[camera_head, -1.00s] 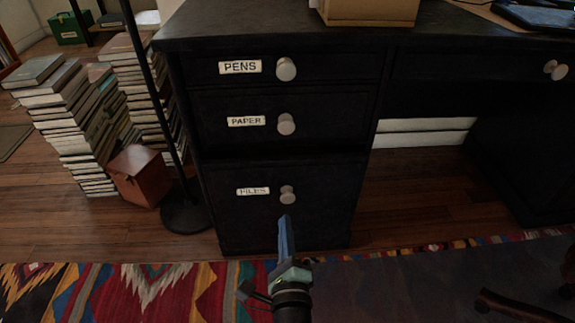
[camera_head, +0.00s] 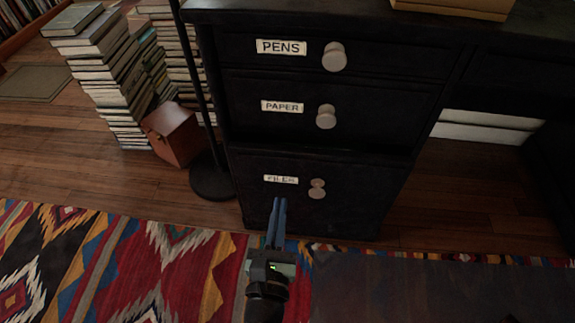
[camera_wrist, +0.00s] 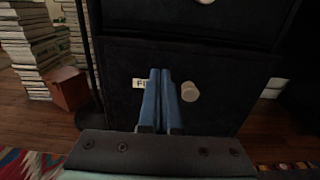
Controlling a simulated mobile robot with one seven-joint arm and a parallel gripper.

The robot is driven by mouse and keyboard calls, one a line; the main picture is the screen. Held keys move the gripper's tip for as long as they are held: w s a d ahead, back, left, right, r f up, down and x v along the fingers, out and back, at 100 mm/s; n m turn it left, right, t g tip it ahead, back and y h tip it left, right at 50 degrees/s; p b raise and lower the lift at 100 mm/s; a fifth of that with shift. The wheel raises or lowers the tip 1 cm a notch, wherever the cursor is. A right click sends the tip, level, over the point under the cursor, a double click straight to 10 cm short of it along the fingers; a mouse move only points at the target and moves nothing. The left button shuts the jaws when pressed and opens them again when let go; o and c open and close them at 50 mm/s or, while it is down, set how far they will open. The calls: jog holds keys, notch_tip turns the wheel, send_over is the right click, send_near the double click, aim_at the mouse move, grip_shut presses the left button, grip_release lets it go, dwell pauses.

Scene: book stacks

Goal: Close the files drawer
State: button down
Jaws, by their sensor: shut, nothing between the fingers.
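The files drawer (camera_head: 262,201) is the lowest front of a black desk, with a white label and a round pale knob (camera_head: 317,189). A thin dark gap shows along its top edge, and I cannot tell exactly how far it stands out. My gripper (camera_head: 280,201) has its blue fingers together, empty, pointing at the drawer front below the label and left of the knob. In the wrist view the fingers (camera_wrist: 161,72) cover part of the label, with the knob (camera_wrist: 190,91) just to their right. I cannot tell whether the fingertips touch the front.
The paper drawer (camera_head: 365,118) and pens drawer (camera_head: 400,71) above look closed. A lamp pole with a round base (camera_head: 212,183), a reddish-brown box (camera_head: 173,137) and book stacks (camera_head: 103,85) stand to the left. A patterned rug (camera_head: 120,265) covers the floor in front.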

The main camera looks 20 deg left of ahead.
aim_at(288, 158)
jog(key=x, duration=1)
jog(key=shift+w, duration=0.2)
jog(key=x, duration=0.4)
jog(key=shift+w, duration=0.15)
jog(key=shift+w+r, duration=0.1)
jog(key=shift+r, duration=0.1)
jog(key=shift+f, duration=0.1)
